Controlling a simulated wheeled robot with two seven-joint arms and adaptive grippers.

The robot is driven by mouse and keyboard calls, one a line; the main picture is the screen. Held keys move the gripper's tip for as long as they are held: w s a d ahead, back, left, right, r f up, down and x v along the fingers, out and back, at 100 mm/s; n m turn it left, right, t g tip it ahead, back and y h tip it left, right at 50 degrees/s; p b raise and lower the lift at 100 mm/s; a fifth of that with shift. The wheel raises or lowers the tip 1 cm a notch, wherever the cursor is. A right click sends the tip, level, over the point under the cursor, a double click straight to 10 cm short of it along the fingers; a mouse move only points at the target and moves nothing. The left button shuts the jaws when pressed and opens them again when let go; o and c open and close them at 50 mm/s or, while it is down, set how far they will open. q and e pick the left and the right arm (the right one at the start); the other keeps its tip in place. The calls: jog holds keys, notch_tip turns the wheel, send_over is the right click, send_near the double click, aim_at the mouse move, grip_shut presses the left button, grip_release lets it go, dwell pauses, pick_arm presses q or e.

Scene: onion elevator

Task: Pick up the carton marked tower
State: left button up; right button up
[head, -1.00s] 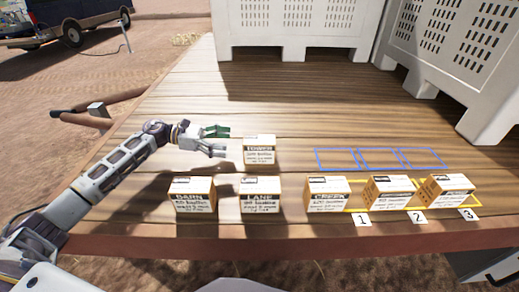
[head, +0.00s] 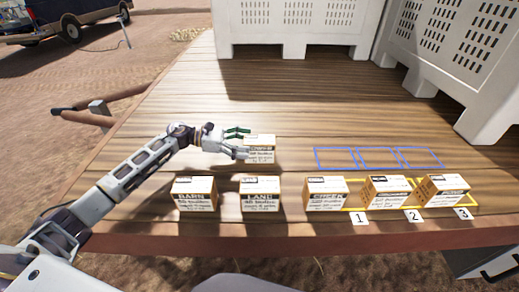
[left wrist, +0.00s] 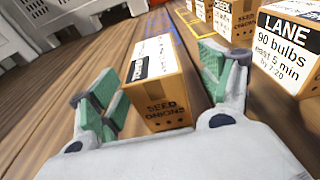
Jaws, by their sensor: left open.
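The back carton (head: 261,151), brown with a white printed front, stands alone behind the front row; its top word is partly covered and too blurred to read surely as tower. My left gripper (head: 240,144) is open at its left side, its fingers level with the carton. In the left wrist view the same carton (left wrist: 158,92), its side reading SEED ONIONS, stands upright between the green pads of the left gripper (left wrist: 165,82). Gaps show on both sides, so it is not gripped. My right gripper is not in view.
Front row: the BARN carton (head: 194,194), the LANE carton (head: 260,194) and others on the yellow-outlined spots marked 1, 2, 3. Blue outlined squares (head: 378,158) behind them are empty. White crates (head: 295,25) stand at the back. The wooden deck behind the back carton is clear.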

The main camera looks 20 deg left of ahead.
aim_at(254, 139)
pick_arm(q)
jog(key=shift+w+d+r+p, duration=0.15)
jog(key=shift+w+d+p, duration=0.15)
jog(key=shift+d, duration=0.2)
jog(key=shift+w+d+r+p, duration=0.1)
jog(key=shift+w+d+p, duration=0.2)
jog(key=shift+d, duration=0.2)
jog(key=shift+w+d+p, duration=0.15)
jog(key=shift+d+p, duration=0.2)
jog(key=shift+d, duration=0.1)
jog(key=shift+p+x, duration=0.3)
jog(key=shift+x, duration=0.65)
jog(key=shift+d, duration=0.1)
jog(key=c, duration=1.3)
jog(key=shift+c, duration=0.2)
